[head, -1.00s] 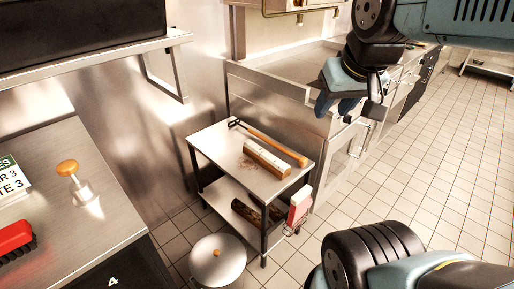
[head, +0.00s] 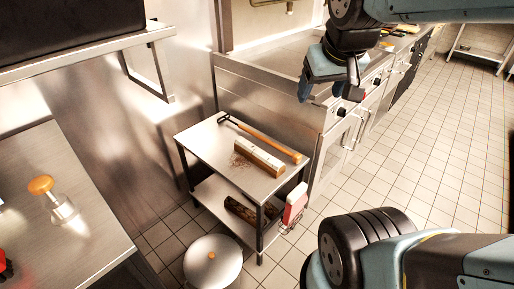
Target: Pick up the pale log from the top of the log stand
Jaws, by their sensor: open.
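The pale log (head: 258,157) lies on the top shelf of the log stand (head: 205,147), a small two-tier metal stand. The log has a pale cut face and brown bark along its side. My gripper (head: 328,88) hangs to the upper right of the stand, in front of the steel counter in the picture. It is open and empty, apart from the log. Its far finger is partly hidden by its own body.
A long-handled tool (head: 262,138) lies behind the log. A dark log (head: 240,209) is on the lower shelf. A red and white box (head: 295,203) hangs at the stand's right side. A round lidded bin (head: 212,262) stands in front. Tiled floor at right is clear.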

